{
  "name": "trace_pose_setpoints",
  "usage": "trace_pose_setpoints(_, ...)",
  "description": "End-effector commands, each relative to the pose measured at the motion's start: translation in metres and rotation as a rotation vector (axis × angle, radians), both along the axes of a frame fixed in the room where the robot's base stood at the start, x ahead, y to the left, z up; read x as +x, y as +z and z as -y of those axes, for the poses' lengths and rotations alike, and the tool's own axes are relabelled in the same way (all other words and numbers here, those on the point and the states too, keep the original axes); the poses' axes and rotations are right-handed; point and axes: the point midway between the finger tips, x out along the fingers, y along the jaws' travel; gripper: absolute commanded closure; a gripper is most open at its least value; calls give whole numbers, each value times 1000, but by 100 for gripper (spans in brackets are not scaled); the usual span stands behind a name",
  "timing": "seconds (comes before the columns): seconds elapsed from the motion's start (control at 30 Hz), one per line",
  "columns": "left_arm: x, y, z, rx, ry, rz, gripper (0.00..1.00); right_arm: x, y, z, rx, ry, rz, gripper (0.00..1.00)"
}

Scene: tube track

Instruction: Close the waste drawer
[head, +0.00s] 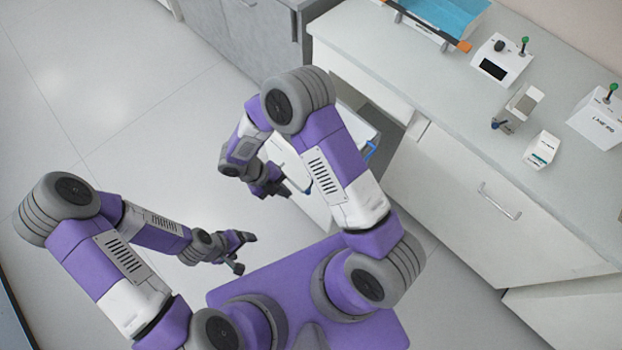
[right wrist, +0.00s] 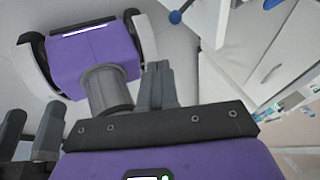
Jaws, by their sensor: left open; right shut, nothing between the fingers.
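The waste drawer (head: 312,205) stands pulled out from under the counter in the head view, with a pale front panel. My right arm covers much of it. A blue part (head: 370,150) shows at its right side. My right gripper (head: 284,191) is shut and empty, close to the drawer's front; I cannot tell whether it touches. Its closed fingers also show in the right wrist view (right wrist: 157,88), with pale panels to their right. My left gripper (head: 243,252) is open and empty, over the floor to the left of the drawer.
A closed cabinet front with a handle (head: 500,202) lies right of the drawer. A grey cabinet (head: 255,35) stands at the back. The floor at left is clear.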

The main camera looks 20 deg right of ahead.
Motion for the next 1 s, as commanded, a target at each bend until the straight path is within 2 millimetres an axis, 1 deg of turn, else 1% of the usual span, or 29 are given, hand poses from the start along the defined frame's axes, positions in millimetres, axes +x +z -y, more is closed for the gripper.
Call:
trace_pose_setpoints(0.03,0,0,0,0,0,0,22,8,7,0,-20,94,-19,100)
trace_pose_setpoints(0.1,0,0,0,0,0,0,22,16,15,1,-44,194,-45,100)
trace_pose_setpoints(0.2,0,0,0,0,0,0,22,22,21,3,-65,272,-70,100)
trace_pose_setpoints(0.27,0,-1,0,0,0,0,22,23,21,4,-71,292,-78,100)
trace_pose_setpoints(0.37,0,-5,0,0,0,0,22,22,13,11,-74,299,-82,100)
trace_pose_setpoints(0.47,0,-10,0,0,0,0,22,18,-2,20,-73,297,-84,100)
trace_pose_setpoints(0.6,0,-21,0,0,0,0,22,11,-27,38,-73,295,-85,100)
trace_pose_setpoints(0.8,0,-34,0,0,0,0,22,3,-60,61,-71,295,-84,100)
trace_pose_setpoints(0.9,0,-37,0,0,0,0,22,10,-58,77,-70,290,-78,100)
trace_pose_setpoints(1.0,0,-39,0,0,0,0,22,14,-57,88,-71,292,-79,100)
